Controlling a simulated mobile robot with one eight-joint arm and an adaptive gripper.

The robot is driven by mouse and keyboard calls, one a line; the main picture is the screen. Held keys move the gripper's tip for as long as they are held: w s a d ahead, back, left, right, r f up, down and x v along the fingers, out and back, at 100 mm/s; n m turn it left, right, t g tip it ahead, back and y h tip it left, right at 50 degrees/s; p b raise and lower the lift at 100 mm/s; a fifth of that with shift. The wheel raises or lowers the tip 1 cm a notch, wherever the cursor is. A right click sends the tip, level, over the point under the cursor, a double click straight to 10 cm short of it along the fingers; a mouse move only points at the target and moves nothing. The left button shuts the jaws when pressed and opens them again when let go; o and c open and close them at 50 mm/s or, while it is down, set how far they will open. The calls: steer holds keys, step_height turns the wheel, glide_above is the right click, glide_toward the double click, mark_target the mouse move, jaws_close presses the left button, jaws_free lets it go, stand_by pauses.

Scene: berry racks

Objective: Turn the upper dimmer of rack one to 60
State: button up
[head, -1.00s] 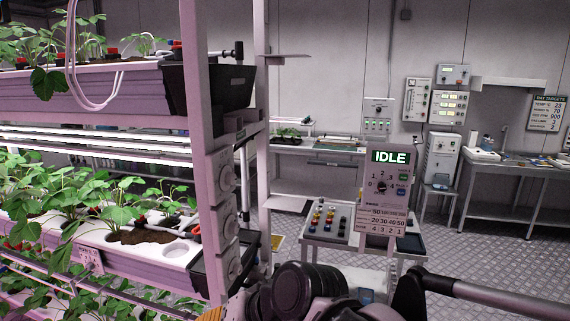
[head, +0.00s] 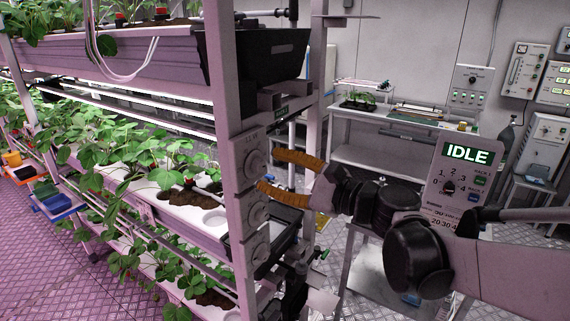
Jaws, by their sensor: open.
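The upper dimmer (head: 252,163) is a round pale knob at the top of a plate on the near white rack post. A middle knob (head: 256,214) and a lower knob (head: 260,253) sit below it. My gripper (head: 270,170) is open and empty, with two ribbed orange-brown fingers pointing left at the post. In the picture the upper fingertip lies just right of the upper dimmer and the lower one lies between the upper and middle knobs. I cannot tell whether either touches. The dimmer's scale and setting are too small to read.
Plant shelves (head: 150,205) with leafy plants fill the left. A black trough end (head: 255,58) juts out above the dimmers. A panel reading IDLE (head: 455,180) stands at the right, partly behind my arm. A bench (head: 385,165) stands at the back. Floor (head: 50,260) is free at left.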

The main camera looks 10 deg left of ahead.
mark_target(262, 167)
steer(key=shift+x, duration=1.65)
steer(key=shift+c, duration=0.4)
jaws_close()
steer(key=shift+n, duration=0.3)
